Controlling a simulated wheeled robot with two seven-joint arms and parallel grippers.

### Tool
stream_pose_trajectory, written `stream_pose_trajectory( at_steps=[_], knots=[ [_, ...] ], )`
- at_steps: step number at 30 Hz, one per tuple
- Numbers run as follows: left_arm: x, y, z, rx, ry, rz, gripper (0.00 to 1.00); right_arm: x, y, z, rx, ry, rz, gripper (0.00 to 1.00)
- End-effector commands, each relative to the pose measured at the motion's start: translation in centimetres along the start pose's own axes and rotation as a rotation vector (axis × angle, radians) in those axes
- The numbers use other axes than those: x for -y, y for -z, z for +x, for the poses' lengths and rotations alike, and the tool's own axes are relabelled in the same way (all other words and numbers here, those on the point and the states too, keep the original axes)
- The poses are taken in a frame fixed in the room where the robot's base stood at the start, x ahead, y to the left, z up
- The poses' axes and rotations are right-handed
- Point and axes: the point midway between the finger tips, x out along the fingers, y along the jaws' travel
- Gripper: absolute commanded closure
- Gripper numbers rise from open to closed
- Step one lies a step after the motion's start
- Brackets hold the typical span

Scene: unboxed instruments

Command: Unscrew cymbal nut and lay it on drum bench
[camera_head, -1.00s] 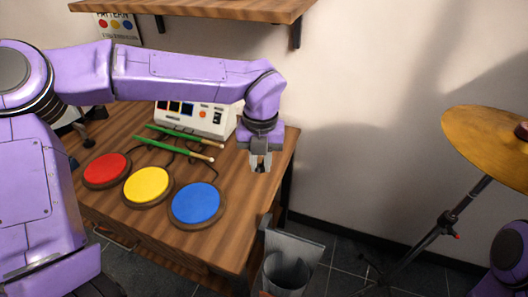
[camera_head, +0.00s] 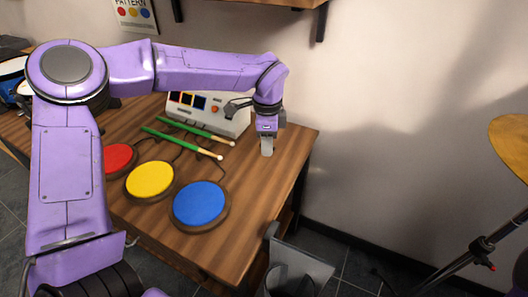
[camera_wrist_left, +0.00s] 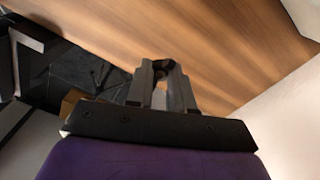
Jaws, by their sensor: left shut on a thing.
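The drum bench (camera_head: 255,215) is a wooden table standing against the wall. My left gripper (camera_head: 267,148) points down over its right rear part, right of the drumsticks. In the left wrist view the left gripper's fingertips (camera_wrist_left: 164,68) are closed around a small dark round piece, which looks like the cymbal nut (camera_wrist_left: 163,70). The bench's wood grain shows behind it. In the head view the nut is hidden by the fingers. The gold cymbal (camera_head: 513,148) is cut off at the right edge on its stand, so its top is out of view. My right gripper is out of view.
Red (camera_head: 118,158), yellow (camera_head: 150,179) and blue (camera_head: 199,203) pads lie on the bench. Two green drumsticks (camera_head: 183,143) and a white control box (camera_head: 210,113) are behind them. A grey bin (camera_head: 303,262) stands at the bench's front right. The bench's right end is clear.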

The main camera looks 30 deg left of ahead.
Motion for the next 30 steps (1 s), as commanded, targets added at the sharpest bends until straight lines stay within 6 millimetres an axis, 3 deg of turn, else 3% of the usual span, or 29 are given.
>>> stream_pose_trajectory(
  at_steps=[3,6,11,15,26,27,29,30],
  knots=[
    [1.8,-0.7,2.6,0.003,-0.005,-0.001,1.0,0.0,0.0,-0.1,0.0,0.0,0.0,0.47],
    [2.6,-0.9,3.6,0.001,-0.003,0.0,1.0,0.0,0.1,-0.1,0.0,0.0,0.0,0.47],
    [3.7,-1.4,5.0,0.002,-0.002,-0.001,1.0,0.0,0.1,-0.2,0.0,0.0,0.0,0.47],
    [3.6,-1.4,7.6,0.002,-0.003,0.002,1.0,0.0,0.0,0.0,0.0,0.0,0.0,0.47],
    [3.6,-1.3,8.4,0.0,-0.002,0.0,1.0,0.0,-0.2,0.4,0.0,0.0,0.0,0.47],
    [3.6,-1.3,8.4,0.0,-0.002,0.0,0.75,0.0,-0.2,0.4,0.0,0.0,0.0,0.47],
    [3.6,-1.3,8.3,0.0,-0.002,0.0,0.56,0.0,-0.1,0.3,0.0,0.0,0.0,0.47],
    [3.6,-1.3,8.3,0.001,-0.002,0.0,0.53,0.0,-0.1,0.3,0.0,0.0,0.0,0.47]
  ],
)
